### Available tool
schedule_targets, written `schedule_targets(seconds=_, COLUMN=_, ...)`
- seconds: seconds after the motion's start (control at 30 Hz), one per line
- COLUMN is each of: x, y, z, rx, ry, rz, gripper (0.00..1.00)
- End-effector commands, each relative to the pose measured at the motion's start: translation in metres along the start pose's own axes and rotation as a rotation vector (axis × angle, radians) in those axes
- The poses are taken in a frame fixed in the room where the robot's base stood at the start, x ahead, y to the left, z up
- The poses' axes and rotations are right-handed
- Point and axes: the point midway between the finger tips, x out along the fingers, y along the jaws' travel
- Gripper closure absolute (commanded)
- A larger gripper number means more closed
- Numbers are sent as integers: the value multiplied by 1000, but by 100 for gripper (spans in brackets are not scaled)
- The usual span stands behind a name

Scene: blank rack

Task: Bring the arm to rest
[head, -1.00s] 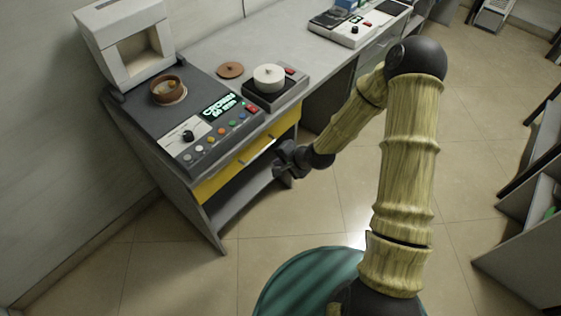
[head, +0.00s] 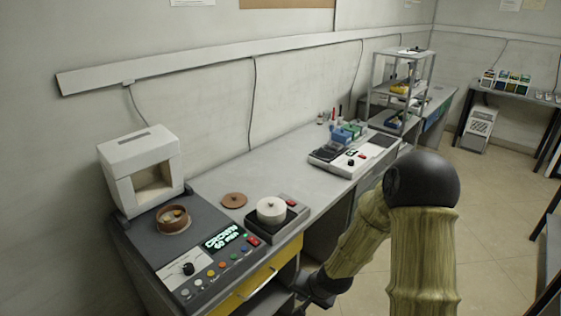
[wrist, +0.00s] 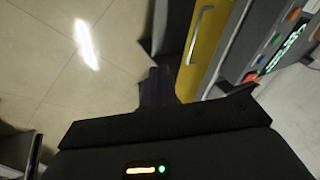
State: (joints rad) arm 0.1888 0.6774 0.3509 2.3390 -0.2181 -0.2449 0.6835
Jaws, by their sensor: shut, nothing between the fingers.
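My arm (head: 424,240) shows in the head view, with a black elbow and wood-textured links, bent down toward the front of the bench. My gripper (head: 318,290) is low, in front of the bench and just right of the yellow drawer (head: 253,282). In the wrist view my gripper (wrist: 158,88) is shut and empty, pointing along the drawer front with its silver handle (wrist: 200,32). Nothing is held. Part of the gripper is hard to make out against the dark bench in the head view.
The bench holds a white furnace (head: 118,158), a brown dish (head: 173,219) on a control panel, a brown disc (head: 234,200), a white lidded pot (head: 271,208) and a white device (head: 345,160). A shelf rack (head: 402,72) stands farther back. Tiled floor (head: 492,215) is clear at right.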

Motion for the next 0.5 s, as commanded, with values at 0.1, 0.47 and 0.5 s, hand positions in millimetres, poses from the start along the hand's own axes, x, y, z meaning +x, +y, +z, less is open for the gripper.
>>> schedule_targets(seconds=0.1, x=-46, y=8, z=-5, rx=-109, ry=13, rz=88, gripper=100)
schedule_targets(seconds=0.47, x=-170, y=34, z=7, rx=-338, ry=-19, rz=278, gripper=100)
schedule_targets(seconds=0.5, x=-183, y=36, z=11, rx=-359, ry=-26, rz=290, gripper=100)
